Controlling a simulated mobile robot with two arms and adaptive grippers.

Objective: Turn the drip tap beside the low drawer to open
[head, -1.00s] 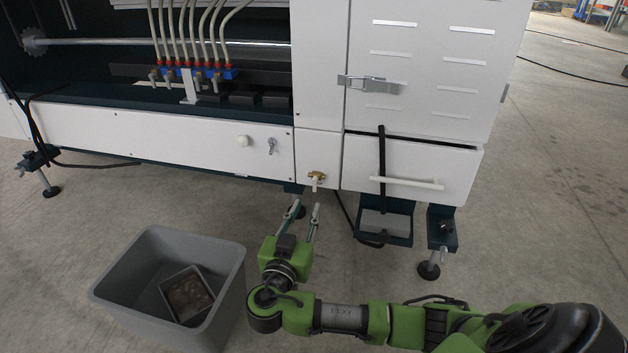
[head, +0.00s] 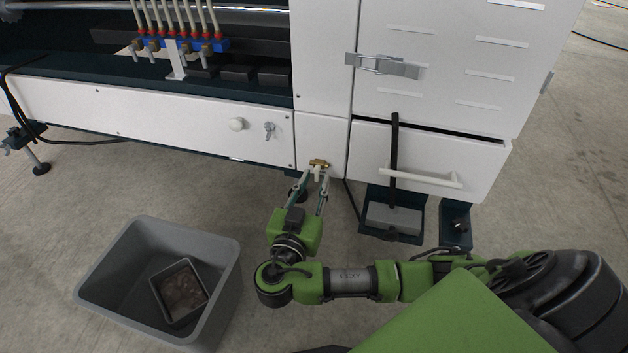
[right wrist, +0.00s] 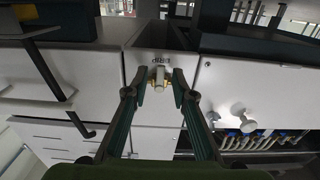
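The drip tap (head: 318,166) is a small brass fitting with a pale stem, on the white panel left of the low drawer (head: 430,160). In the right wrist view the tap (right wrist: 158,78) shows ahead, its pale stem between the fingertips. My right gripper (head: 314,182) is open, its two fingers spread on either side just below the tap. In the right wrist view the open fingers (right wrist: 160,92) flank the stem; I cannot tell whether they touch it. My left gripper is not in view.
A grey bin (head: 225,262) with a smaller tray (head: 180,290) in it stands on the floor at left. A white knob (head: 237,124) is on the left panel.

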